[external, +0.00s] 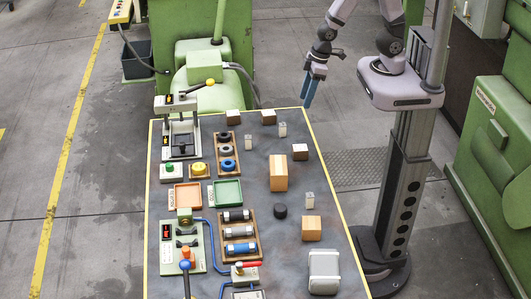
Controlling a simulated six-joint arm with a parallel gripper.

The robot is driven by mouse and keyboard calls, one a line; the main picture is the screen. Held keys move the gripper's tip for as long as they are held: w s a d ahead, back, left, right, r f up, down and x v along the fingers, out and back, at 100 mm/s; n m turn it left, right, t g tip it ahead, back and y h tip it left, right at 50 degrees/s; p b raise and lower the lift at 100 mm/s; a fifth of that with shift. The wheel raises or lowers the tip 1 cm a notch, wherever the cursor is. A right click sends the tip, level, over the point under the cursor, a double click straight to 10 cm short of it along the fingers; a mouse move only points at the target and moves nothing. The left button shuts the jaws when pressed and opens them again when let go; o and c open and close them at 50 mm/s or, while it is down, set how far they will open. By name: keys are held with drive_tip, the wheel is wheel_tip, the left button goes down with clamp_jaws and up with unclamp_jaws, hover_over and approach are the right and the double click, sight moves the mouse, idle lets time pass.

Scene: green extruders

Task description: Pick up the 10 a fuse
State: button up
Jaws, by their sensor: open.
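A wooden rack (262,257) on the table's middle holds several cylinders that look like fuses, lying one behind another. The far one (237,215) is dark with lighter ends. The middle one (239,232) and the near one (241,248) show blue or grey bands. Their ratings are too small to read, so I cannot tell which is the 10 A fuse. My gripper (310,90) points down with its blue fingers apart and empty. It is near the table's far right corner, away from the rack.

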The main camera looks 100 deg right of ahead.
drive_tip(key=w+f+t+b, duration=0.4)
drive_tip(key=w+f+b, duration=0.2)
drive_tip(key=w+f, duration=0.4)
drive_tip(key=m+t+h+b, duration=0.1)
drive_tip(key=t+b, duration=0.4)
drive_tip(key=b, duration=0.1)
approach(249, 142)
drive_tip(key=f, duration=0.1)
drive_tip(key=w+f, duration=0.1)
drive_tip(key=f, duration=0.1)
drive_tip(key=shift+w+d, duration=0.25)
drive_tip(key=shift+w, duration=0.15)
drive_tip(key=shift+w+d+f+t+h+b, duration=0.2)
drive_tip(key=shift+t+h+b, duration=0.2)
drive_tip(key=shift+t+b, duration=0.3)
drive_tip(key=shift+r, duration=0.1)
drive_tip(key=shift+r, duration=0.1)
drive_tip(key=shift+w, duration=0.15)
drive_tip(key=w+f+b, duration=0.1)
drive_tip(key=b, duration=0.4)
drive_tip(key=shift+w+d+b, duration=0.1)
drive_tip(key=shift+w+b, duration=0.05)
drive_tip(key=shift+b, duration=0.15)
drive_tip(key=shift+w+b, duration=0.15)
drive_tip(key=shift+b, duration=0.65)
drive_tip(key=shift+b, duration=0.5)
